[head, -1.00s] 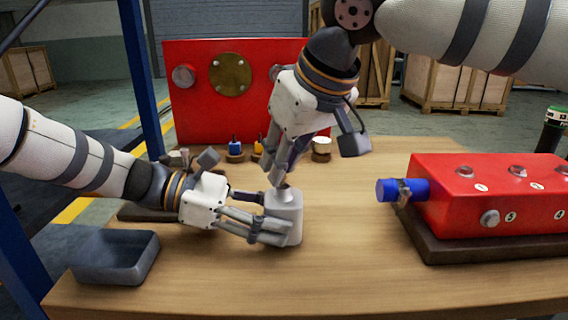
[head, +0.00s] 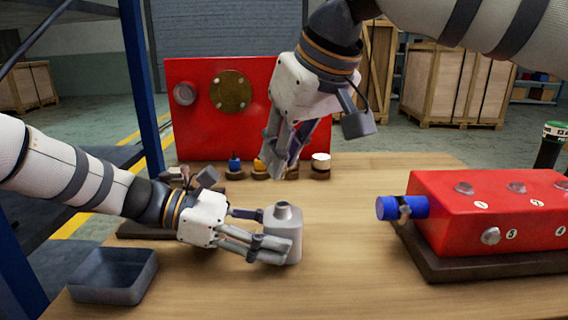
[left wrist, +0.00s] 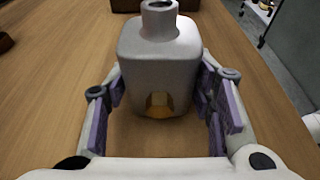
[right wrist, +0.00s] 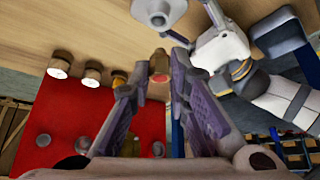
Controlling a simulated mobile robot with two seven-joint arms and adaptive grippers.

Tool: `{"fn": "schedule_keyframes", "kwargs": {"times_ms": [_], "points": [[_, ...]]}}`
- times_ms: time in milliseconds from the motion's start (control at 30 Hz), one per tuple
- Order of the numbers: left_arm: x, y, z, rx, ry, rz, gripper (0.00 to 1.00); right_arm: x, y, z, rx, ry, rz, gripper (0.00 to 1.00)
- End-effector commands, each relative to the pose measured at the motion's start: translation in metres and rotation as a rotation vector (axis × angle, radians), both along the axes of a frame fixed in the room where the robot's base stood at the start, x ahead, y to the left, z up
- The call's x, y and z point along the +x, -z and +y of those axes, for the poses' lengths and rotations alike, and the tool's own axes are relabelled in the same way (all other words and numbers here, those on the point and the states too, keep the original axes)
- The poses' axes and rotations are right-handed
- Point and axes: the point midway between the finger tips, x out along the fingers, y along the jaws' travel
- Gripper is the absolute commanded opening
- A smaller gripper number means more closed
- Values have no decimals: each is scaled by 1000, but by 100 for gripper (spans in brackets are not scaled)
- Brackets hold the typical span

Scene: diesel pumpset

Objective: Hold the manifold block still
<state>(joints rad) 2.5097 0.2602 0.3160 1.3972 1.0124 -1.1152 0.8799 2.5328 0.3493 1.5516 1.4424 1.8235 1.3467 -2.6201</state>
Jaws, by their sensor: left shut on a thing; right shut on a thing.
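A red block with numbered ports (head: 500,200), which looks like the manifold block, sits at the right of the table; neither gripper touches it. A blue cylinder (head: 405,208) sticks out from its left side. My left gripper (head: 275,247) is shut around a grey can-like block with an open neck (head: 284,222), upright on the table; in the left wrist view the block (left wrist: 160,52) stands between the fingers. My right gripper (head: 280,168) is above and behind it, shut on a small brass and reddish plug (right wrist: 158,64) at its fingertips.
A grey tray (head: 113,277) stands at the front left. A red panel with a brass disc (head: 202,130) stands at the back, with small coloured parts on dark bases (head: 235,164) before it. The table between the grey block and the red block is clear.

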Motion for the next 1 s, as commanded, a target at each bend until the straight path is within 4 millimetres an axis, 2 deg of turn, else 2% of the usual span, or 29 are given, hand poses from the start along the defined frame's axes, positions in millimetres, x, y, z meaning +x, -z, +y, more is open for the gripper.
{"fn": "schedule_keyframes", "kwargs": {"times_ms": [200,433,467,533,867,1000], "points": [[0,0,1,1,-1,0,1,-1,-11,0,1,0,1,0],[0,0,0,1,-1,0,1,-1,-12,0,0,-1,0,0],[0,0,0,1,-1,0,56,-1,-12,0,0,-1,0,0],[0,0,0,1,-1,0,72,-1,-12,0,0,-1,0,0],[0,-1,2,0,-1,0,73,-1,-11,0,1,0,1,0],[1,-8,26,-1,-5,-3,73,-1,-11,0,1,0,1,0]]}}
